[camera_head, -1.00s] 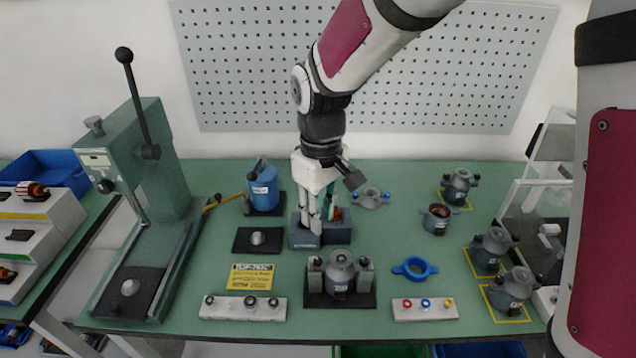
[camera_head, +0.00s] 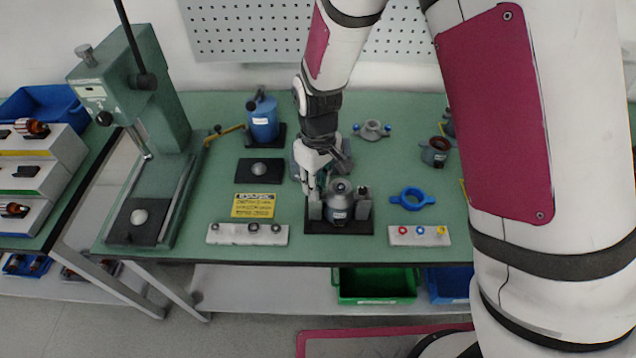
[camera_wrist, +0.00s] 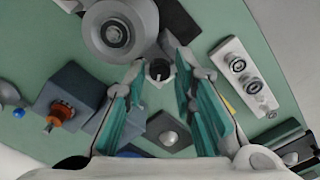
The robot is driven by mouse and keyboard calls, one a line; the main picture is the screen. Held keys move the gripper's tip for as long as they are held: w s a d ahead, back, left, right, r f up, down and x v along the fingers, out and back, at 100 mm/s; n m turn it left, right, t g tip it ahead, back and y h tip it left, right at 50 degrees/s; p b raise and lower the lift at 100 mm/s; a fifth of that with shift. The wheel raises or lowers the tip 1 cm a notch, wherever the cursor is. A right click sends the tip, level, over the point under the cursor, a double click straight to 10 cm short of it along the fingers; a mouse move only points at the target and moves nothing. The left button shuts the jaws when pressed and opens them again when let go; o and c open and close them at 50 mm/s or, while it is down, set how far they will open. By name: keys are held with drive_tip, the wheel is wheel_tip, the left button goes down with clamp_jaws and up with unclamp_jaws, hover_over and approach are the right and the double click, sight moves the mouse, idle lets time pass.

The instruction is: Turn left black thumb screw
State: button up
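The grey motor housing (camera_head: 339,203) stands in a fixture on a dark base plate (camera_head: 338,228), with a grey clamp post on each side. The left black thumb screw (camera_wrist: 160,70) shows in the wrist view as a round black head with a light slot, on top of its light post. My gripper (camera_wrist: 162,62) is open, with one teal-padded finger on each side of this screw and visible gaps between. In the head view my gripper (camera_head: 314,184) points down over the left post and hides its screw. The right post (camera_head: 363,206) stands clear of my gripper.
A strip with dark knobs (camera_head: 227,235) lies front left, a strip with coloured knobs (camera_head: 397,236) front right. A blue ring (camera_head: 427,200) lies right. A dark plate with a dome (camera_head: 244,171) and a yellow label (camera_head: 253,205) are left. The green press (camera_head: 159,110) stands further left.

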drive_tip(key=shift+f, duration=0.3)
clamp_jaws()
drive_tip(key=n+b, duration=0.1)
drive_tip(key=n, duration=0.4)
drive_tip(key=shift+n, duration=0.4)
drive_tip(key=n+b, duration=0.1)
drive_tip(key=n, duration=0.3)
drive_tip(key=shift+n, duration=0.7)
